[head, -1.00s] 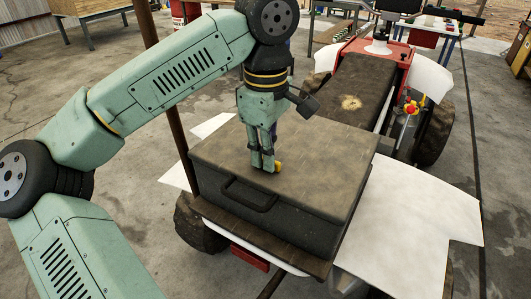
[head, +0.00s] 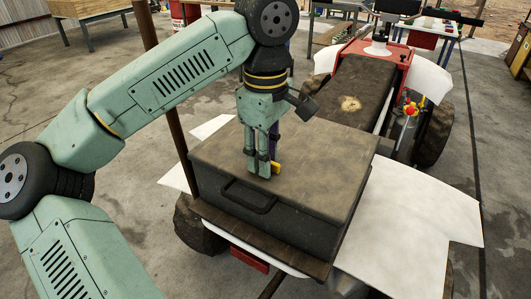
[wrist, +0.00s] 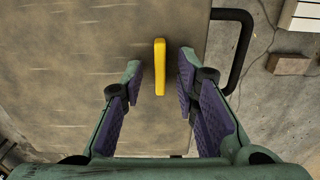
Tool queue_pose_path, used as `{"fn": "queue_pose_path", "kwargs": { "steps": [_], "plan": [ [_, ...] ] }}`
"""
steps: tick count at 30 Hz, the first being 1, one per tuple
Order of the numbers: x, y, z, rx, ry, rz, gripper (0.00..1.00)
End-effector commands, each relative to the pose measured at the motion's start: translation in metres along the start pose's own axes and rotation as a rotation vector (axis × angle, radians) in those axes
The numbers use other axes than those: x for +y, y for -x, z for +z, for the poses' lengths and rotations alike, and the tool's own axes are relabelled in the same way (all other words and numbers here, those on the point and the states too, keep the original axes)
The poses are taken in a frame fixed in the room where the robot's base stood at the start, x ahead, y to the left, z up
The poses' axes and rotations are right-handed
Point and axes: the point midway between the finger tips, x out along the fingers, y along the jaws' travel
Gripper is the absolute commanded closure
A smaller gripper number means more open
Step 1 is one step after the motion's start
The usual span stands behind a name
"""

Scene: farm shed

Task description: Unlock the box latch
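The box (head: 310,165) is dark grey with a flat, worn lid and sits on the back of a vehicle. In the wrist view, the latch (wrist: 160,67) is a narrow upright yellow bar. My gripper (wrist: 161,60) is open there, with one finger on each side of the bar and a visible gap on both sides. The fingertips are close to the lid; I cannot tell whether they touch it.
A black handle (head: 248,196) stands out from the box's front, and also shows right of the fingers in the wrist view (wrist: 246,50). White fenders (head: 430,215) flank the box. The vehicle's dark seat (head: 350,90) lies behind it. A brown post (head: 168,105) rises at the left.

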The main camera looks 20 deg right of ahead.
Motion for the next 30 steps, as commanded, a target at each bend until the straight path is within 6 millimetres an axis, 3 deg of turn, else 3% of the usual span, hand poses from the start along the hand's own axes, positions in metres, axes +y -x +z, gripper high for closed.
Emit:
{"fn": "queue_pose_path", "kwargs": {
  "steps": [7,11,24,30],
  "plan": [
    [0.000,0.001,0.000,0.001,0.001,0.000,0.72],
    [0.000,0.013,0.000,0.002,0.002,0.001,0.72],
    [0.000,0.099,0.000,0.004,0.005,0.002,0.72],
    [0.000,0.117,0.000,0.001,0.002,0.000,0.72]
  ]
}}
